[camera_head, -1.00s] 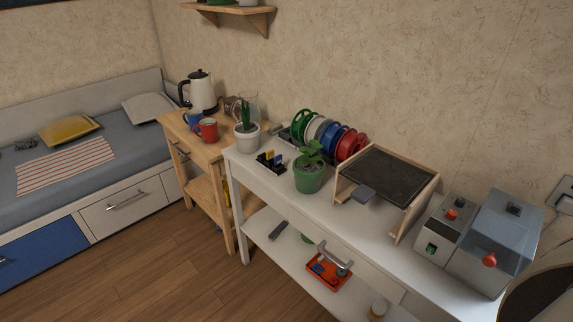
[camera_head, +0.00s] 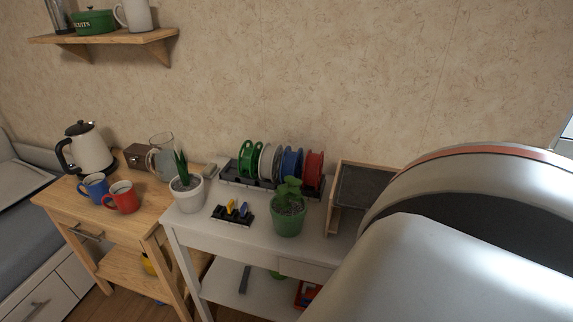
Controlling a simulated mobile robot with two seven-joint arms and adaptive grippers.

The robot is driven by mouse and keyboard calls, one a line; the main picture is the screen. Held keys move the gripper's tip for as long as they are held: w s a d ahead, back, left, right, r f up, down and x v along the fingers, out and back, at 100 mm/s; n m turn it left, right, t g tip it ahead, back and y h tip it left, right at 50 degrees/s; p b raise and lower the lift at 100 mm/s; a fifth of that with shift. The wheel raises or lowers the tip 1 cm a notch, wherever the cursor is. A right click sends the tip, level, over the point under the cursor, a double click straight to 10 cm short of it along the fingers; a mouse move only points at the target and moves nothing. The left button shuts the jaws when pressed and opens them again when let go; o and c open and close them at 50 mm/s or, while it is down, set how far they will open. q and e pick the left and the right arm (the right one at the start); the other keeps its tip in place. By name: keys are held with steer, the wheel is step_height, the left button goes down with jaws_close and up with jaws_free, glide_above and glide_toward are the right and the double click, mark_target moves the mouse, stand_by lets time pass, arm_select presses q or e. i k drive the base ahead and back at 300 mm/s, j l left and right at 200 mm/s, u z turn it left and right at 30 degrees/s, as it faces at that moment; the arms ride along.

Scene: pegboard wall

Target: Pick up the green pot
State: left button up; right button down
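The green pot (camera_head: 288,223) stands upright on the white table (camera_head: 222,240), with a leafy green plant in it. It is near the table's front edge, in the middle of the view. A large pale arm part of mine fills the lower right of the view, to the right of the pot. Neither of my grippers shows, and nothing is seen touching the pot.
A white pot (camera_head: 187,196) with a spiky plant stands left of the green pot. A small black holder (camera_head: 232,213) lies between them. Several coloured spools (camera_head: 268,161) stand behind. A wooden-sided board (camera_head: 346,192) is close on the right. A wall shelf (camera_head: 105,38) hangs upper left.

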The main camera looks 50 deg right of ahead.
mark_target(288, 209)
steer(key=i+j+z, duration=0.1)
steer(key=z, duration=0.3)
steer(key=i+j+z, duration=0.1)
steer(key=z, duration=0.3)
steer(key=j+z, duration=0.1)
steer(key=z, duration=0.35)
steer(key=i, duration=0.05)
